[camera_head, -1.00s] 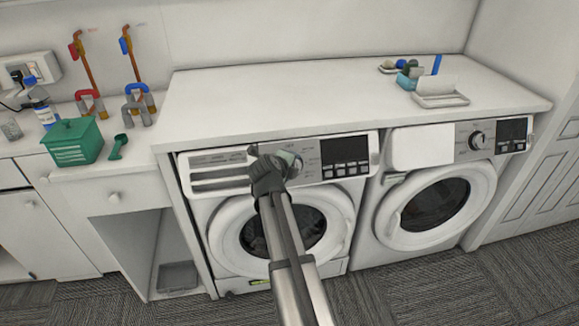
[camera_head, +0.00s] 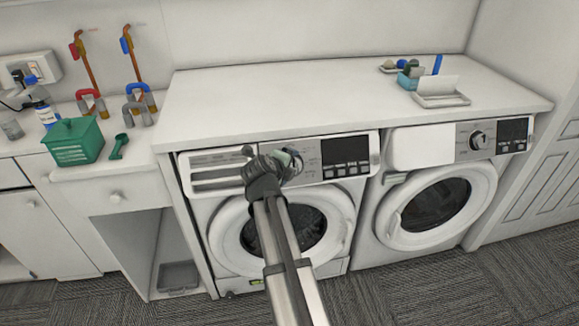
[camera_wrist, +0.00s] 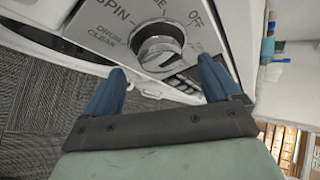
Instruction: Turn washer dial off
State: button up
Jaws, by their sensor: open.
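The washer dial (camera_wrist: 158,45) is a round silver knob with a raised grip bar on the left machine's panel. In the wrist view the words SPIN, OFF and DRUM CLEAN are printed around it. Which mark the dial points to I cannot tell. My gripper (camera_wrist: 160,70) is open, with its two blue fingers apart on either side of the dial's near side. The dial shows between and just beyond the fingertips; I see no clear contact. In the head view my gripper (camera_head: 272,168) is in front of the left washer's (camera_head: 225,245) panel and hides most of the dial.
A second machine (camera_head: 435,205) with its own dial (camera_head: 477,140) stands to the right. The white countertop (camera_head: 300,95) above is mostly clear, with a tray (camera_head: 440,98) at its right. A green box (camera_head: 73,141) sits on the left counter.

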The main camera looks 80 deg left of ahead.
jog(key=v, duration=1)
dwell(0.4)
